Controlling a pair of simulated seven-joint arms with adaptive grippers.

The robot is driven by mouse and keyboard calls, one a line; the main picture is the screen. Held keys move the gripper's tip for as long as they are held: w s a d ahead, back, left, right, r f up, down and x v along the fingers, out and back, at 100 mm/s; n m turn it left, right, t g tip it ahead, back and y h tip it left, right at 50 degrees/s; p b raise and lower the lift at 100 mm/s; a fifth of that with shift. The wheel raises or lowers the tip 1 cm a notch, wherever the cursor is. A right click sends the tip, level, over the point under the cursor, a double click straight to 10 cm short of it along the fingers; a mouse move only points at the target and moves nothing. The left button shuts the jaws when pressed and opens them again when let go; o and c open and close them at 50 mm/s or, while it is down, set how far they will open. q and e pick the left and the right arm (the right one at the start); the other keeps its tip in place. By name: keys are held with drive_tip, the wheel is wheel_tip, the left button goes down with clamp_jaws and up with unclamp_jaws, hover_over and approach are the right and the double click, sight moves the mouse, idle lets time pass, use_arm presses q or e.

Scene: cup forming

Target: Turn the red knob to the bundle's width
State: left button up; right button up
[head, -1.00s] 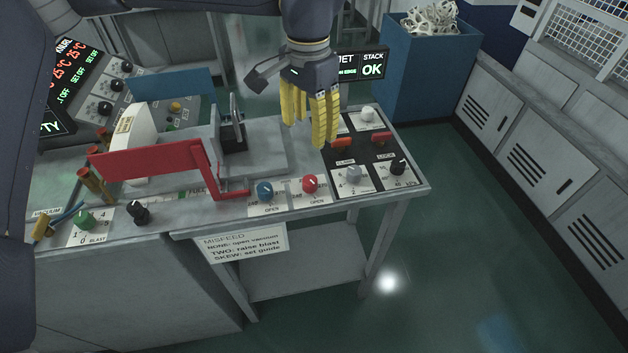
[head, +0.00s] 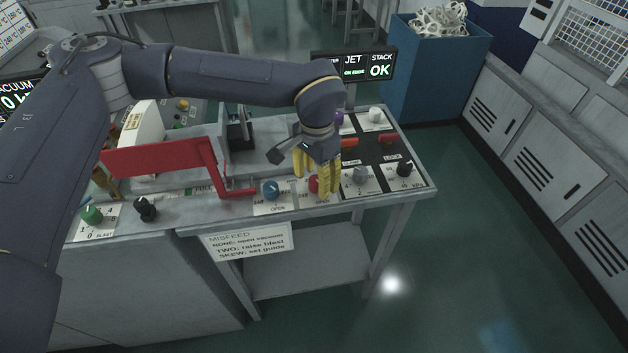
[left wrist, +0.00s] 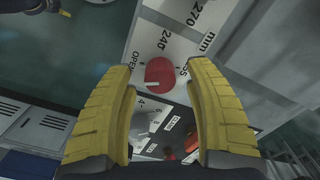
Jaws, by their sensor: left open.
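The red knob (head: 313,184) sits on a white dial plate near the table's front edge, partly hidden by my left gripper in the head view. In the left wrist view the red knob (left wrist: 160,73) shows whole, with a white pointer line and plate marks including OPEN, 240, 255 and 270 mm. My left gripper (head: 318,186) points down over the knob with its yellow fingers apart. In the left wrist view the knob lies between and beyond the fingertips (left wrist: 165,75); I cannot tell whether they touch it. The bundle cannot be made out.
A blue knob (head: 271,190) stands just left of the red one, and a grey knob (head: 360,175) and black knob (head: 404,169) stand to its right. A red bracket (head: 165,157) rises at the left. A display (head: 368,66) reads STACK OK.

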use_arm(q)
drive_tip(key=shift+f, duration=0.55)
drive_tip(key=shift+c, duration=0.4)
clamp_jaws()
